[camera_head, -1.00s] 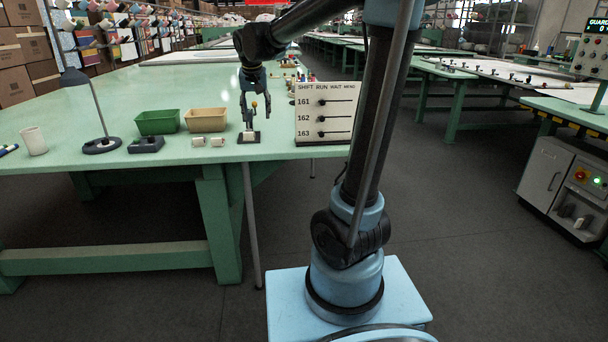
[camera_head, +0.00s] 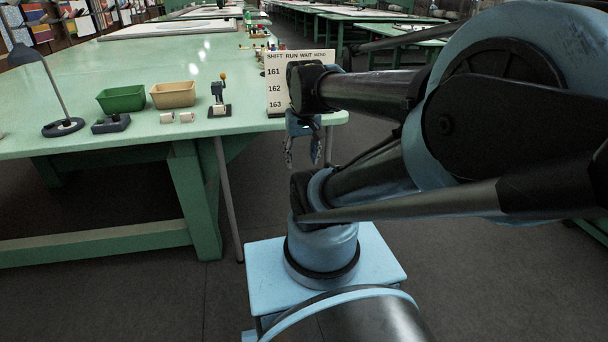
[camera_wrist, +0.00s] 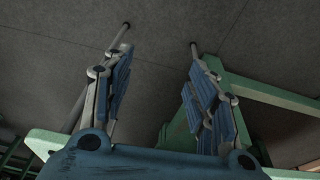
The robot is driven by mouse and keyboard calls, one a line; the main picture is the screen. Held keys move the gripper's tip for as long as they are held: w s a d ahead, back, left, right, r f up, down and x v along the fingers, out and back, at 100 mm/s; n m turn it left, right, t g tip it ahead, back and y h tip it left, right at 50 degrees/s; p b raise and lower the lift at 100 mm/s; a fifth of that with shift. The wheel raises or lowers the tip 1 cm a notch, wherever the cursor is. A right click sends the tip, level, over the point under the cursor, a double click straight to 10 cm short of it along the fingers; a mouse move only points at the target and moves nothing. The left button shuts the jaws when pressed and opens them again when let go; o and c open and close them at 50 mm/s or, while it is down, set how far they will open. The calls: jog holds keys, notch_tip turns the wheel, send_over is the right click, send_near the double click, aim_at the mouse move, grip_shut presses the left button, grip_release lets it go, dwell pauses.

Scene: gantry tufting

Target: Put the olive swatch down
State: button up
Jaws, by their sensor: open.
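My gripper (camera_head: 302,155) is open and empty, pointing down just off the front right corner of the green table (camera_head: 90,70). In the wrist view my gripper (camera_wrist: 155,95) shows its two blue fingers spread apart, with only dark floor between them. I cannot make out an olive swatch in any current view. The board marked 161, 162 and 163 (camera_head: 276,90) stands on the table behind my arm, which hides its right part.
A green bin (camera_head: 122,99), a tan bin (camera_head: 173,95), a small lever device (camera_head: 220,98), white spools (camera_head: 176,118) and a desk lamp (camera_head: 63,127) stand along the table's front edge. A table leg (camera_head: 195,200) is below. The floor (camera_head: 110,285) is clear.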

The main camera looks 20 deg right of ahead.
jog(key=s+f, duration=0.4)
jog(key=shift+s+f, duration=0.1)
dwell(0.3)
